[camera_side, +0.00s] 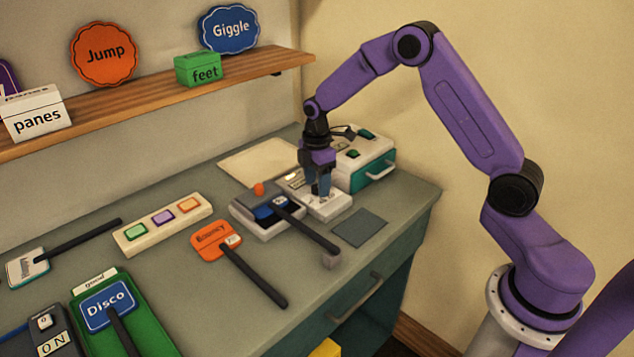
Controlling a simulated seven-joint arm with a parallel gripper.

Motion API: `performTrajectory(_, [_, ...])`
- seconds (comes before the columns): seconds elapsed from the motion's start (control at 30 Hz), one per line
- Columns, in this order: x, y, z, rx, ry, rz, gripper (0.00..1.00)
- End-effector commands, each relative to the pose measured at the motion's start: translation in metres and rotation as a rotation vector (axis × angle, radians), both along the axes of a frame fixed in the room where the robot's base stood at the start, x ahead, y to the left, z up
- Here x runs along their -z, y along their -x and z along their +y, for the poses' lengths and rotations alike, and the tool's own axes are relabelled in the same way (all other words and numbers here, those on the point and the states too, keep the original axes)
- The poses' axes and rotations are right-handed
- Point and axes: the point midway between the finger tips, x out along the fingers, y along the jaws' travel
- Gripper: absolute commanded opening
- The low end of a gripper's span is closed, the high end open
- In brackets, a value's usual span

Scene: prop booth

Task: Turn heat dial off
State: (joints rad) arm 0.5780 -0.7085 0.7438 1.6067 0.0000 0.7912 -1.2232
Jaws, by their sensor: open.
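My gripper (320,191) points straight down over a small white panel (331,208) on the grey-green worktop (225,285). Its fingertips are at or just above the panel's top; I cannot tell whether they touch it. The fingers are open, but the gap between them is hard to see. I cannot pick out a dial labelled heat. The gripper covers part of the panel, so a dial there could be hidden.
A teal and white box (374,180) stands just behind the gripper. A lever device with an orange knob (259,188) is close on the left. Paddle signs, a three-button bar (135,238) and a Disco sign (105,305) lie further left. A dark square pad (360,228) is in front.

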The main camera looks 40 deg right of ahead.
Motion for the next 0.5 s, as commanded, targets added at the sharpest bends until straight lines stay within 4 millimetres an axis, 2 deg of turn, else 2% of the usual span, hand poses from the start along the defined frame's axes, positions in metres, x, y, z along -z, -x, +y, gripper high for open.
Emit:
performTrajectory(0.37, [0.0058,0.0001,-0.0002,0.000,0.000,0.000,0.57])
performTrajectory(0.47, [0.0057,0.0001,-0.0002,0.000,0.000,0.000,0.28])
performTrajectory(0.5, [0.0057,0.0001,-0.0002,0.000,0.000,0.000,0.15])
